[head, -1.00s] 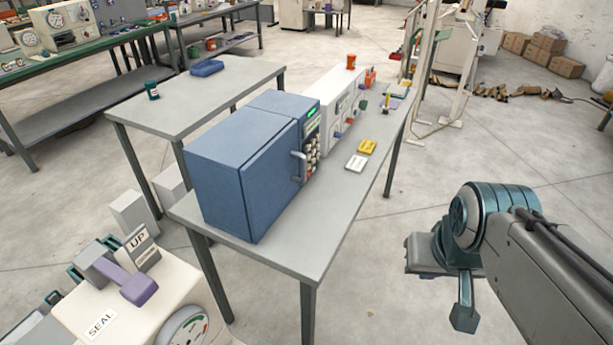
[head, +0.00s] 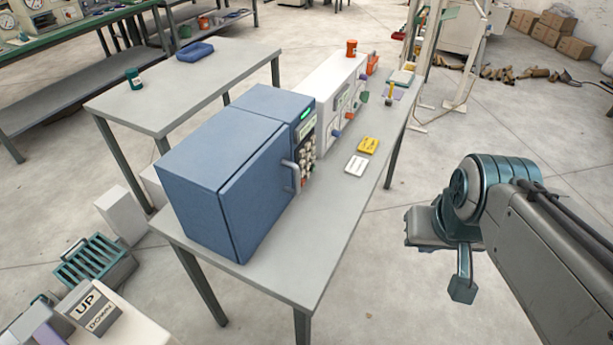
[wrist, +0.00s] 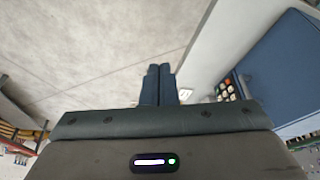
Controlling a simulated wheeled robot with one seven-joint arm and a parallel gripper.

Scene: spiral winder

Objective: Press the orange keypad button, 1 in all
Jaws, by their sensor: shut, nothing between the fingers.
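The keypad (head: 307,152) is on the narrow front panel of a blue cabinet (head: 235,160), below a green display, and has several small buttons. It also shows in the wrist view (wrist: 229,90), where a reddish-orange button (wrist: 222,97) appears among pale ones. In the head view the orange button is too small to tell apart clearly. My gripper (head: 462,290) is right of the table, apart from the cabinet and keypad. In the wrist view its two fingers (wrist: 159,70) are together and empty.
The grey table (head: 285,265) bears the cabinet, a white box with knobs (head: 338,100), a yellow block (head: 368,145) and a white block (head: 357,165). The cabinet's handle (head: 291,172) sticks out near the keypad. Floor is clear between table and arm.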

